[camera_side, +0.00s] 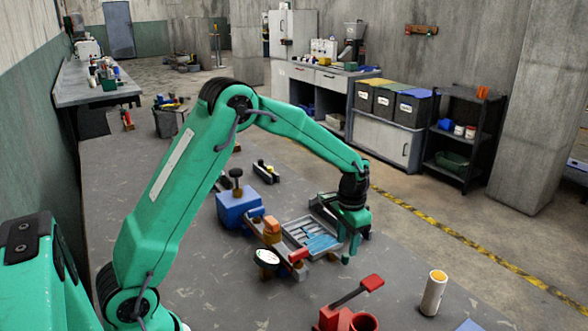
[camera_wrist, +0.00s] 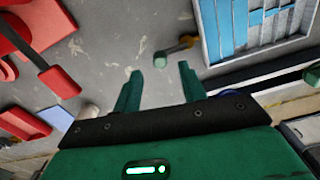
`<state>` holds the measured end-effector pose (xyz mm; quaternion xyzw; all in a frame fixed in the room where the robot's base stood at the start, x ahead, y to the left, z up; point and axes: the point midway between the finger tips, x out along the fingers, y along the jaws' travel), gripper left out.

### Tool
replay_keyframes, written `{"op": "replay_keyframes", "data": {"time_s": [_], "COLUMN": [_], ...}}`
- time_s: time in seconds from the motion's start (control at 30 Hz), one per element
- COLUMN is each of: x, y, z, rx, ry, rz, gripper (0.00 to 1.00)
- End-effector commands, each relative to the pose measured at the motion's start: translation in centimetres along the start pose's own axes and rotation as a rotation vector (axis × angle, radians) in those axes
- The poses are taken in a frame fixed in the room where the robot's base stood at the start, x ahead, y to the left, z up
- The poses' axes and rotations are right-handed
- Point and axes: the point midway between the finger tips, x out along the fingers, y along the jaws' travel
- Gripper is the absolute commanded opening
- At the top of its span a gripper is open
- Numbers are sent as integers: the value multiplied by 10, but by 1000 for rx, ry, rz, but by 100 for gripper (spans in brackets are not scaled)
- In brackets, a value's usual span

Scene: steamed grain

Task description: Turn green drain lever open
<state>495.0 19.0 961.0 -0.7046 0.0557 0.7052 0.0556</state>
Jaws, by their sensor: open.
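My gripper (camera_side: 345,248) is open and points down beside the near right side of the grey tray in the side view. In the wrist view my gripper (camera_wrist: 159,68) has its two green fingers apart with nothing held. A small brass piece with a dull green round end (camera_wrist: 161,59) lies just ahead of the fingertips. A dark bar with a green round end (camera_wrist: 312,74) reaches in at the right edge of the wrist view. I cannot tell which of these is the green drain lever. In the side view my gripper hides part of this area.
The grey tray (camera_side: 287,233) holds blue strips. A red fixture with a red-tipped lever (camera_side: 372,283) stands in front, near a white cylinder (camera_side: 433,295). A blue block (camera_side: 238,208) and a round gauge (camera_side: 267,257) stand left.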

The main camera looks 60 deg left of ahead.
Motion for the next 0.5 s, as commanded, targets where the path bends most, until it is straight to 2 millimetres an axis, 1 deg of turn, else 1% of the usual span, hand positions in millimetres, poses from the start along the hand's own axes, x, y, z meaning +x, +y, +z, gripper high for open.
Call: {"op": "replay_keyframes", "data": {"time_s": [0.1,0.23,0.33,0.5], "x": [16,29,36,41], "y": [0,0,0,0], "z": [0,0,0,0], "rx": [0,0,0,0], "ry": [-2,-1,-1,1], "rz": [0,0,0,0], "gripper": [42,42,42,42]}}
